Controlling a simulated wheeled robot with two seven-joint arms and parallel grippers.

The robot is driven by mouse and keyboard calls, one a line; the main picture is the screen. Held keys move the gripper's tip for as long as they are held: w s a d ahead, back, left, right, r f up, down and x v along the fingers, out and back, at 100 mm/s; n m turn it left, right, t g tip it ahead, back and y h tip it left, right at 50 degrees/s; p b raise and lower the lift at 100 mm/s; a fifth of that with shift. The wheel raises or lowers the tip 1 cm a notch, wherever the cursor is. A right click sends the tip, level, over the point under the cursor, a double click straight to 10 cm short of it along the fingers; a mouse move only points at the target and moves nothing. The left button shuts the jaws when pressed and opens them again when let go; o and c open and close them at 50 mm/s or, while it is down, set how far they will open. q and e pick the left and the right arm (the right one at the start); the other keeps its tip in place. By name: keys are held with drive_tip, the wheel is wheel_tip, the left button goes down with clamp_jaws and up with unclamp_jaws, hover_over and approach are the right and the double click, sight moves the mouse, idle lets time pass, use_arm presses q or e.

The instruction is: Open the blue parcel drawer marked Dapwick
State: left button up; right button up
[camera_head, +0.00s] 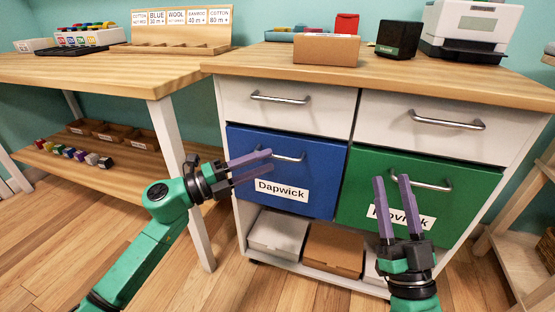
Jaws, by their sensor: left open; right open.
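The blue drawer (320,190) marked Dapwick is in the left of the cabinet, below a white drawer. Its front looks flush with the cabinet. Its metal bar handle (291,158) runs across the upper front, above the white Dapwick label (282,190). My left gripper (268,163) is open, its purple fingers pointing right, with the tips at the left end of the handle. I cannot tell whether they touch it. My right gripper (391,181) is open and empty in front of the green drawer (465,193), partly covering that drawer's label.
Two white drawers, left (285,117) and right (400,130), sit above. Boxes lie on the open shelf below. The cabinet top (400,80) carries a cardboard box (327,49), a black box (398,38) and a white machine (475,28). A wooden table (110,73) stands left.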

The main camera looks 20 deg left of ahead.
sight(278, 157)
use_arm(q)
drive_tip(key=x, duration=0.4)
drive_tip(key=shift+w+d, duration=0.1)
clamp_jaws()
use_arm(e)
drive_tip(key=shift+n+t+y, duration=0.4)
drive_tip(key=shift+t+y, duration=0.2)
drive_tip(key=shift+t, duration=0.2)
drive_tip(key=r, duration=0.1)
drive_tip(key=s+r, duration=0.1)
drive_tip(key=r, duration=0.3)
drive_tip(key=shift+s+d, duration=0.25)
drive_tip(key=shift+d, duration=0.15)
